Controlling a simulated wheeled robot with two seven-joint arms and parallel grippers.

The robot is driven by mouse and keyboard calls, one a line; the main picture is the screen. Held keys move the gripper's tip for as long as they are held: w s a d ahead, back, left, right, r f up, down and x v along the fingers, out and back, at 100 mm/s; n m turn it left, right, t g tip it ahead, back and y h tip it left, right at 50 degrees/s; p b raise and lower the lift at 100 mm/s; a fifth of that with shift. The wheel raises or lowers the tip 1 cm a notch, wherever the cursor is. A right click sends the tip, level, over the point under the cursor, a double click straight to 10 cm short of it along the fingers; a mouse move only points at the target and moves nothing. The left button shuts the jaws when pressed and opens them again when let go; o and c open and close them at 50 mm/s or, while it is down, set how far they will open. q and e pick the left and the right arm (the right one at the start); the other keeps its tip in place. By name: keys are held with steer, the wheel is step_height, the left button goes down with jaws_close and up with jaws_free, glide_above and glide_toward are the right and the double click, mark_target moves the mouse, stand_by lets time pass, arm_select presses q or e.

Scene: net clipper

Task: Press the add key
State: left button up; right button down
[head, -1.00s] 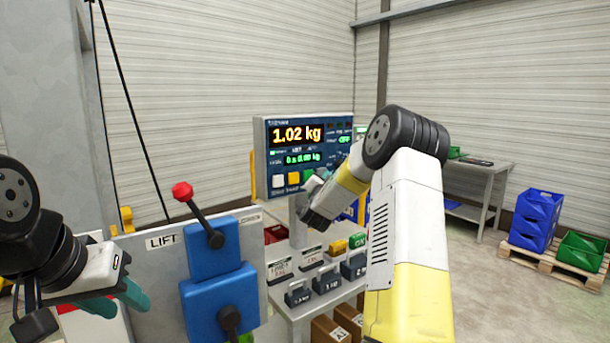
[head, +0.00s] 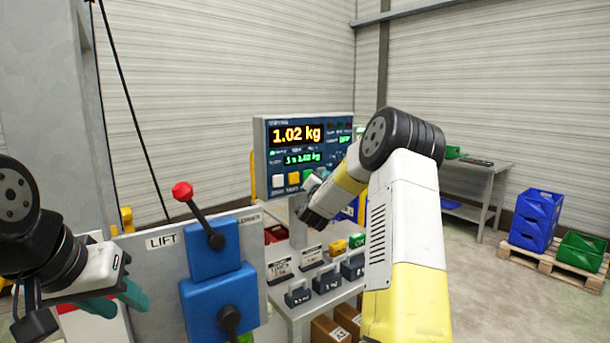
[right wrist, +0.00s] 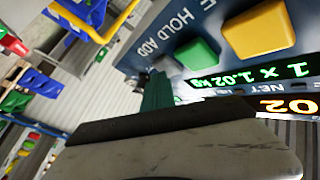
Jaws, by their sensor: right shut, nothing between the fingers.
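The scale console (head: 262,152) shows 1.02 kg in orange and a green line that reads 1 x 1.02 kg. Its white, yellow (right wrist: 257,30) and green (right wrist: 197,52) keys form a row. In the right wrist view a small grey key (right wrist: 164,63) beside the green one lies by the label ADD (right wrist: 147,46). My right gripper (right wrist: 158,88) is shut and empty, its teal fingertips at this grey key; I cannot tell whether they touch. In the head view my right arm hides that end of the row. My left gripper (head: 114,301) is open and empty at the lower left.
A grey LIFT panel (head: 160,262) with a red-knobbed lever (head: 183,191) on a blue box stands between my arms. Weights (head: 298,294) sit on the shelf below the console. Blue crates (head: 535,220) and a table (head: 490,178) stand farther right.

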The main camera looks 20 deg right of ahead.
steer(key=shift+s+d, duration=0.3)
steer(key=shift+s, duration=0.45)
steer(key=shift+s, duration=0.1)
steer(key=s, duration=0.1)
steer(key=s+d, duration=0.1)
steer(key=s, duration=0.2)
steer(key=shift+s+d, duration=0.25)
steer(key=shift+d, duration=0.05)
stand_by(0.4)
